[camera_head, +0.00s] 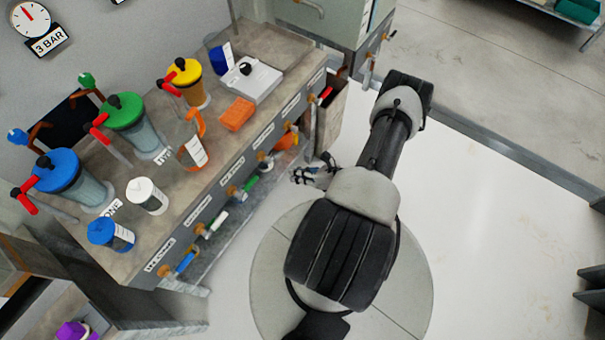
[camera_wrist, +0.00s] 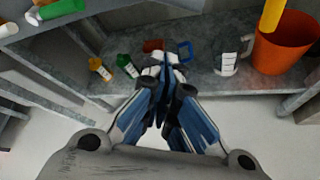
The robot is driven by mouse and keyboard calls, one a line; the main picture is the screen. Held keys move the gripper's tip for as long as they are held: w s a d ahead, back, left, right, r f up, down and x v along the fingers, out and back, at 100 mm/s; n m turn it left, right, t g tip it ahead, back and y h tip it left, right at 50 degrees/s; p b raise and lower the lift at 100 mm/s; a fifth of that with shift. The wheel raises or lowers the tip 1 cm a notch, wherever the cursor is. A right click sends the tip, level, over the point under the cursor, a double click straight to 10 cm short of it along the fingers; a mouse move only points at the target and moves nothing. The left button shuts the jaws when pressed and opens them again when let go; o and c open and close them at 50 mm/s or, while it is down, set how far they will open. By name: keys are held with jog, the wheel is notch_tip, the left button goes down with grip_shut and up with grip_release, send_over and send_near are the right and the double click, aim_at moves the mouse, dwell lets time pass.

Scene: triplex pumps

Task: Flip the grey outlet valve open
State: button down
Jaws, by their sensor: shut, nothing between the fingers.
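A row of outlet valves with coloured handles runs along the front of the bench. The pale grey or white handle (camera_head: 217,223) sits between the blue handle (camera_head: 185,262) and the green handle (camera_head: 249,184). In the wrist view the green handle (camera_wrist: 57,9) is at top left, with a pale handle end (camera_wrist: 8,30) at the left edge, probably the grey one. My gripper (camera_head: 300,176) is in front of the bench, to the right of the green handle and apart from the grey one. In the wrist view my gripper (camera_wrist: 164,62) is shut and empty, over the lower shelf.
The lower shelf (camera_wrist: 205,80) holds an orange bucket (camera_wrist: 286,42), a white labelled container (camera_wrist: 229,64), a blue-handled item (camera_wrist: 184,50) and small bottles (camera_wrist: 127,65). Pumps and cups stand on the bench top (camera_head: 170,205). The floor (camera_head: 480,240) right of my arm is clear.

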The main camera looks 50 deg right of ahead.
aim_at(278, 155)
jog(key=b+x, duration=0.2)
jog(key=x, duration=0.4)
jog(key=shift+w+d+r, duration=0.1)
jog(key=shift+d+r, duration=0.25)
jog(key=shift+r, duration=0.25)
jog(key=shift+w+d+r, duration=0.1)
jog(key=shift+d+r, duration=0.2)
jog(key=shift+r, duration=0.35)
jog(key=shift+d+r, duration=0.35)
jog(key=shift+r, duration=0.25)
jog(key=shift+a+p, duration=0.15)
jog(key=shift+p, duration=0.15)
